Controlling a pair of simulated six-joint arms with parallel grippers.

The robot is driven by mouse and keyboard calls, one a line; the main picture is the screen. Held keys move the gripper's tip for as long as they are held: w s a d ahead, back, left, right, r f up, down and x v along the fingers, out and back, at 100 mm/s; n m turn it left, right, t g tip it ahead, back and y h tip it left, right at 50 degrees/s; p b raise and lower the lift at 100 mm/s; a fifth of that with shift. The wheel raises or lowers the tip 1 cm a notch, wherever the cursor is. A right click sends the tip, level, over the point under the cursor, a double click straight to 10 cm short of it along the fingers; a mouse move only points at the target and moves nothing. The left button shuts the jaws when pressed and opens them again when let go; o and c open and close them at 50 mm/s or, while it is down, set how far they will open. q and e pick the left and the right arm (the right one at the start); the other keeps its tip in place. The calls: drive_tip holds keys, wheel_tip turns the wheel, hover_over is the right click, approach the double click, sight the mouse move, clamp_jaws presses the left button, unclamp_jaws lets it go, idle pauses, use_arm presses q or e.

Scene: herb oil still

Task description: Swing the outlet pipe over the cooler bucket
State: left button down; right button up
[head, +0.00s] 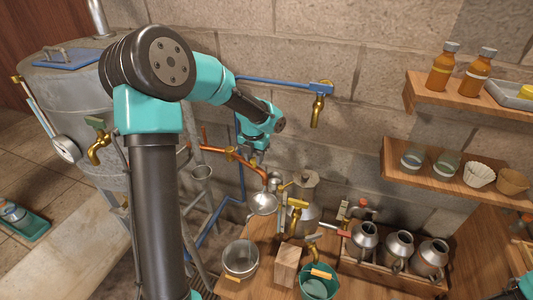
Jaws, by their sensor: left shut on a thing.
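The copper outlet pipe (248,164) slants down to the right from a brass fitting by the grey still. My left gripper (256,160) is shut on it, from above; its fingertips are small and partly hidden. The pipe's far end is close above a metal funnel (262,205). A metal bucket (241,258) stands lower, left of a wooden block, and a teal bucket (318,288) with a wooden grip stands at the bottom right of the block. I cannot tell which is the cooler bucket. The pipe's end is above and away from both. My right gripper is not in view.
The grey still (80,95) with a gauge and brass tap stands at left. A blue pipe with a brass tap (318,108) juts from the wall above. Brass valves (296,212) rise near the funnel. A wooden crate (385,280) of metal cans stands at right, below wall shelves.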

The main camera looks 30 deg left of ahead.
use_arm(q)
drive_tip(key=shift+s+a+m, duration=0.15)
drive_tip(key=shift+s+m, duration=0.55)
drive_tip(key=shift+s, duration=0.15)
drive_tip(key=c, duration=0.8)
unclamp_jaws()
drive_tip(key=shift+r, duration=0.1)
wheel_tip(320, 180, up, 12)
drive_tip(key=shift+f, duration=0.1)
